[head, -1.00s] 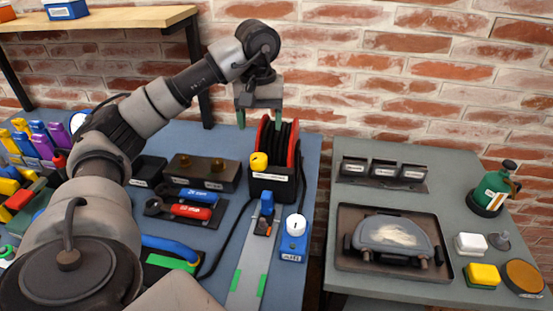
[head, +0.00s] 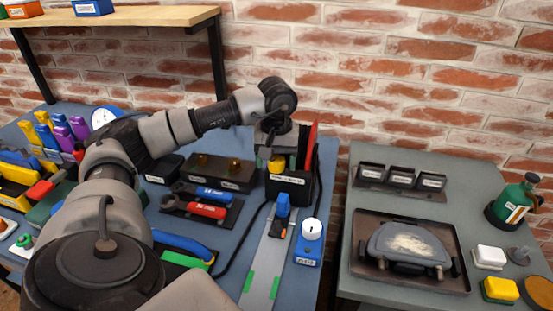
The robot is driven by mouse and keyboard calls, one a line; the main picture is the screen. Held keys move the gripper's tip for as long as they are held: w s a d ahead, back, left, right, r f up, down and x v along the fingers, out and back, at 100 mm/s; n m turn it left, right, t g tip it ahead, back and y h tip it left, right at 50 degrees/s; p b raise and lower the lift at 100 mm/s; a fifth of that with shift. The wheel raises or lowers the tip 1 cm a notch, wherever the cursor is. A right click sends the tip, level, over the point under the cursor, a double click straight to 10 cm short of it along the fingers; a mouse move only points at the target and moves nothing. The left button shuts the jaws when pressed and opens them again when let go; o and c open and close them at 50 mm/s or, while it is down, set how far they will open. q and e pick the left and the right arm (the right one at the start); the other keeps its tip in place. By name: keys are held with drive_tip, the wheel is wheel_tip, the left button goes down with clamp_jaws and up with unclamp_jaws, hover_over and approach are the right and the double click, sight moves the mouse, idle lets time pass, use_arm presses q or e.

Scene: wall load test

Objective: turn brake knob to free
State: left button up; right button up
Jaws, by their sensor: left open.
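The cable reel stands near the right edge of the left bench, in a black housing with a white label (head: 289,181) and a red flange (head: 311,145). A yellow knob (head: 277,166), seemingly the brake knob, is on its near left side, partly covered from above. My left gripper (head: 279,158) is open, pointing down at the reel with its fingers around or just above the knob. Contact cannot be told. The gripper hides much of the reel and its cable. My right gripper is out of view.
A blue box with a white knob (head: 312,229) and a grey strip with a blue-handled tool (head: 283,205) are in front of the reel. Wrenches (head: 207,210) lie on a tray to the left. A second bench holds a metal tray (head: 364,277). A brick wall stands behind.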

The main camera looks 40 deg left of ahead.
use_arm(q)
drive_tip(key=c, duration=0.9)
drive_tip(key=shift+c, duration=0.2)
drive_tip(key=shift+n, duration=0.3)
drive_tip(key=n, duration=0.3)
drive_tip(key=shift+r+n, duration=0.1)
drive_tip(key=shift+n, duration=1.8)
drive_tip(key=o, duration=0.9)
drive_tip(key=shift+o, duration=0.2)
